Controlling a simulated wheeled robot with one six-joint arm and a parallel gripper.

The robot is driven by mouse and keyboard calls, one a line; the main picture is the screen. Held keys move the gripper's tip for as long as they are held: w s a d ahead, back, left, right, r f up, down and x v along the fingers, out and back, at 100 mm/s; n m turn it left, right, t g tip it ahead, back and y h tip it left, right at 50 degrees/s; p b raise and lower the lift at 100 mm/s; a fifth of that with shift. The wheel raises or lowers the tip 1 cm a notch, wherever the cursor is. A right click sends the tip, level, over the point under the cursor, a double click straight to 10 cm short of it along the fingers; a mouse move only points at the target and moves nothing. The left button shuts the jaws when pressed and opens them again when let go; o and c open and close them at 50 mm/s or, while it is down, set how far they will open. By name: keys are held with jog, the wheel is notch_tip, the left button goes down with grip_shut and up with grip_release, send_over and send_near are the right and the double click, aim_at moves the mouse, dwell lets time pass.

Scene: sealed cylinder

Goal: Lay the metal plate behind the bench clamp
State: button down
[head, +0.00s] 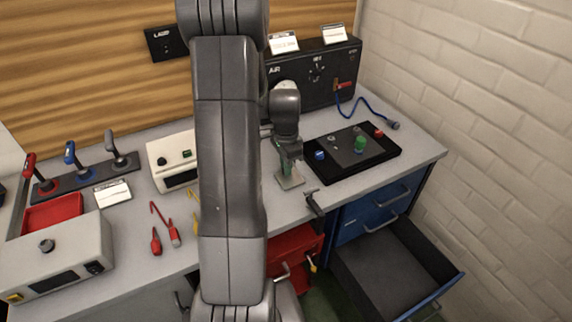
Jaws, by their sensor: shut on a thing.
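My gripper (287,160) points down over the bench, right of my arm's large link. It is shut on the metal plate (291,180), a small pale grey-green square just below the fingers. The plate looks roughly flat and very near the bench top; I cannot tell whether it touches. The bench clamp (315,204) is a dark piece at the bench's front edge, in front and a little right of the plate. My arm hides the bench just left of the gripper.
A black panel with coloured knobs (352,152) lies right of the plate. A black air box (312,75) stands behind, with a blue hose (375,112). An open drawer (395,265) juts out at lower right. Red-handled tools (165,235) lie on the left.

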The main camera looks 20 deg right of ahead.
jog(key=shift+f, duration=0.2)
jog(key=c, duration=1.5)
grip_release()
jog(key=shift+o, duration=0.2)
notch_tip(320, 180, up, 12)
jog(key=b, duration=0.1)
jog(key=shift+r, duration=0.2)
